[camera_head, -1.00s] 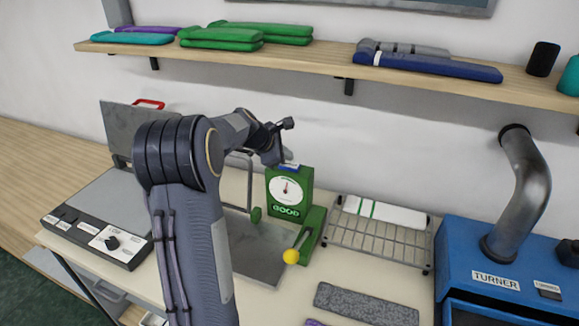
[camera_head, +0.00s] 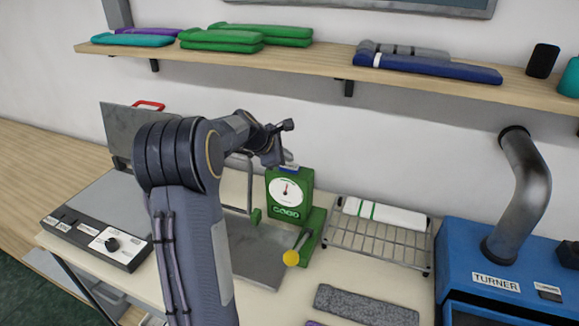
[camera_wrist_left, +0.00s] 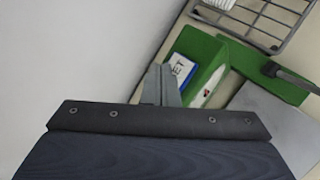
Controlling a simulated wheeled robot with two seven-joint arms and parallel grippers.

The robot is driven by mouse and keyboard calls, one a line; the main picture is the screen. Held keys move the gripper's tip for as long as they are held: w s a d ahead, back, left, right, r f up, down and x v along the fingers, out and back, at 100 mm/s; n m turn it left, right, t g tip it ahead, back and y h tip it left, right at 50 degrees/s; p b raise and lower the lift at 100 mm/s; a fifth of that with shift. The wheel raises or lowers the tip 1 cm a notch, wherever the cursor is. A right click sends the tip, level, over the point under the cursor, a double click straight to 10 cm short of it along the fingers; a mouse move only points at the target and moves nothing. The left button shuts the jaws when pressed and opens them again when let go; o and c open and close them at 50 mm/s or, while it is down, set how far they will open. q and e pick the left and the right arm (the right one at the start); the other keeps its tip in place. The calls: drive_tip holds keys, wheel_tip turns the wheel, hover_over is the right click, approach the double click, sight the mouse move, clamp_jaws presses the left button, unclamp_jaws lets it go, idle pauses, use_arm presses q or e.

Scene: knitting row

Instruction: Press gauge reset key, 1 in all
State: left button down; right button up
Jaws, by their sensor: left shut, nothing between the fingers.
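The green gauge (camera_head: 289,189) stands upright on the worktable, with a white dial and white lettering below it. Its blue reset key (camera_head: 288,168) is on top. In the wrist view the key (camera_wrist_left: 181,70) carries a white label ending in "ET", partly hidden by my fingers. My left gripper (camera_head: 281,161) is shut and empty, with its tips at the top of the gauge. In the wrist view its fingertips (camera_wrist_left: 162,80) overlap the key's edge; I cannot tell how far the key is pressed. My right gripper is not in view.
A lever with a yellow knob (camera_head: 291,258) sticks out in front of the gauge. A wire rack (camera_head: 375,245) with a white folded cloth is to the right, then a blue TURNER machine (camera_head: 490,262). A grey textured strip (camera_head: 366,304) lies in front. A shelf (camera_head: 300,62) runs above.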

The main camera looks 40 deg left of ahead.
sight(286, 167)
use_arm(q)
drive_tip(key=shift+f, duration=0.15)
idle(0.6)
drive_tip(key=shift+f, duration=0.3)
drive_tip(key=shift+f+b, duration=0.45)
drive_tip(key=shift+b, duration=0.1)
idle(0.5)
drive_tip(key=shift+r, duration=0.1)
drive_tip(key=shift+r+p, duration=0.8)
drive_tip(key=shift+p, duration=0.05)
wheel_tip(286, 167, up, 5)
drive_tip(key=p, duration=0.5)
